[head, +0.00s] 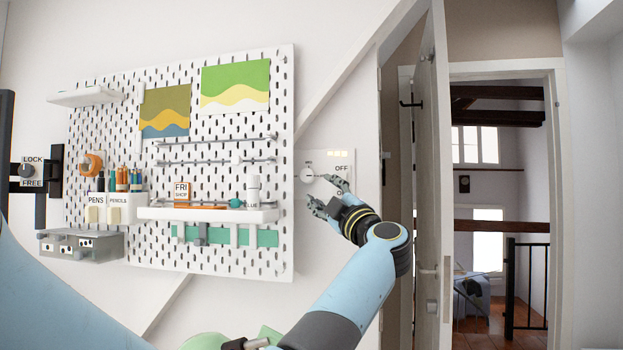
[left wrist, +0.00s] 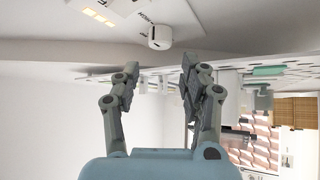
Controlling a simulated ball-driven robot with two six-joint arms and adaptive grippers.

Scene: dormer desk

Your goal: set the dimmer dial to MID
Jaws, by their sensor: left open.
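The white round dimmer dial (head: 308,175) sits on a pale wall panel (head: 345,158) right of the pegboard. An OFF label is at the panel's upper right. Another label is partly covered by my gripper, and small print above the dial is too small to read. My left gripper (head: 328,192) is open and empty, close to the dial at its lower right. In the left wrist view, the dial (left wrist: 160,38) lies just beyond the two spread fingertips (left wrist: 160,70), not between them. Its pointer setting is unclear. My right gripper is not in view.
A white pegboard (head: 110,160) with shelves, pen cups and pictures is left of the panel. A LOCK/FREE knob (head: 26,170) is at far left. An open door (head: 428,150) stands close on the right. The wall around the panel is bare.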

